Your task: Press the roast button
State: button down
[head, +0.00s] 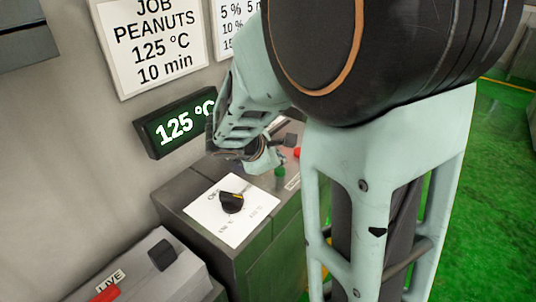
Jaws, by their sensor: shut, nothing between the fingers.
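A small green button (279,171) sits on top of the grey control cabinet, beside a white label (292,183) too small to read. I cannot tell for sure whether it is the roast button. A red button (297,152) shows just behind it, by my arm. My gripper (270,164) is shut and empty, pointing down over the cabinet top just left of the green button. I cannot tell whether it touches the button. My arm hides part of the panel.
A black knob (232,202) on a white dial plate is on the near cabinet top (172,200). A display (178,125) reads 125 °C. A wall sign (153,45) reads JOB PEANUTS, 125 °C, 10 min. A box labelled LIVE (135,285) stands at lower left. Green floor is at right.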

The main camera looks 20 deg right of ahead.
aim_at(279, 171)
notch_tip(279, 171, up, 5)
jog(key=p, duration=0.4)
jog(key=shift+r, duration=0.1)
dwell(0.7)
